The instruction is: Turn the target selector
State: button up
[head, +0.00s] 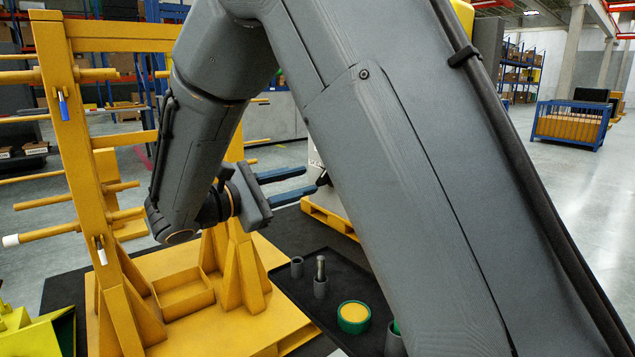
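My gripper (309,179) is near the middle of the view, reaching right from my wrist. Its two dark blue-grey fingers are apart, with nothing visible between them. A small black part (323,179) shows just beyond the fingertips, in front of a pale upright surface; I cannot tell whether they touch. My arm hides much of that area. No part can be surely told as the target selector. The yellow frame (78,150) at left carries a small blue piece (63,106) and a small white piece (101,252) on its post.
Yellow rods stick out left from the frame. A black tray (300,318) holds grey cups, one with a metal pin (320,268), and a green-rimmed yellow round piece (353,317). A yellow open box (183,293) sits on the yellow base. A blue crate (570,124) stands far right on open floor.

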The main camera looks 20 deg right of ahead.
aim_at(322, 177)
jog(key=shift+x, duration=2.7)
grip_shut()
